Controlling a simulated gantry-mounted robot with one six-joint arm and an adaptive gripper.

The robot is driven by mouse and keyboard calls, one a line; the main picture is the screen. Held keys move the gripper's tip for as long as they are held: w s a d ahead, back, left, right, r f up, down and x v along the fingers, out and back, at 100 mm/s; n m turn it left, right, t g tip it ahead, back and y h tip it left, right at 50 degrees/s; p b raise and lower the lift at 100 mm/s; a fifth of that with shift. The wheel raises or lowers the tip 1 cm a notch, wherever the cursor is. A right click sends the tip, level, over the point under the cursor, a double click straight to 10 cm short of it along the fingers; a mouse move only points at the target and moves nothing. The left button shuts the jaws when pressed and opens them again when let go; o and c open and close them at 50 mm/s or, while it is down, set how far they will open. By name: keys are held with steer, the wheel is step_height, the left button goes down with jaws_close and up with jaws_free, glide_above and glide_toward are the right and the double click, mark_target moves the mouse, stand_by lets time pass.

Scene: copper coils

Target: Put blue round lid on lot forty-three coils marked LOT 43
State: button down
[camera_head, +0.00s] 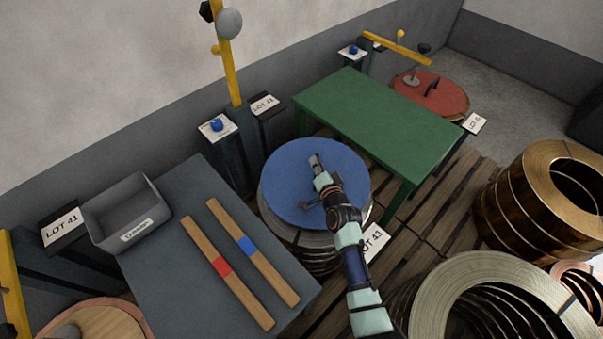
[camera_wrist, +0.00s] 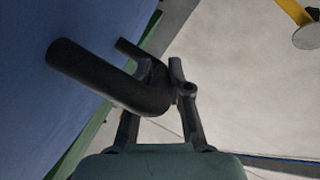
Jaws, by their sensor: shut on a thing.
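The blue round lid (camera_head: 285,173) lies flat over the silver coils (camera_head: 318,257) marked by the LOT 43 sign (camera_head: 374,243). The coils' edges show below the lid's near side; I cannot tell whether the lid rests fully on them. My gripper is at the lid's middle in the head view. In the wrist view my gripper (camera_wrist: 166,80) is shut on the lid's dark bent handle (camera_wrist: 100,78), with the lid's blue face (camera_wrist: 30,110) at left. My arm hides part of the lid and coils.
A green table (camera_head: 375,120) stands close behind and right. A grey table (camera_head: 180,270) with two wooden bars and a grey bin (camera_head: 127,210) is at left. A yellow post (camera_head: 229,75) rises behind. Large copper coils (camera_head: 510,215) and a pale coil (camera_head: 440,295) stand at right.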

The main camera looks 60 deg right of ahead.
steer(key=shift+f+b, duration=3.25)
steer(key=shift+b, duration=0.05)
steer(key=shift+f+b, duration=0.55)
steer(key=shift+f, duration=0.1)
steer(key=c, duration=1)
jaws_free()
steer(key=shift+w+r, duration=0.1)
steer(key=shift+c, duration=0.2)
steer(key=shift+f, duration=0.2)
steer(key=shift+a, duration=0.15)
steer(key=v, duration=1.2)
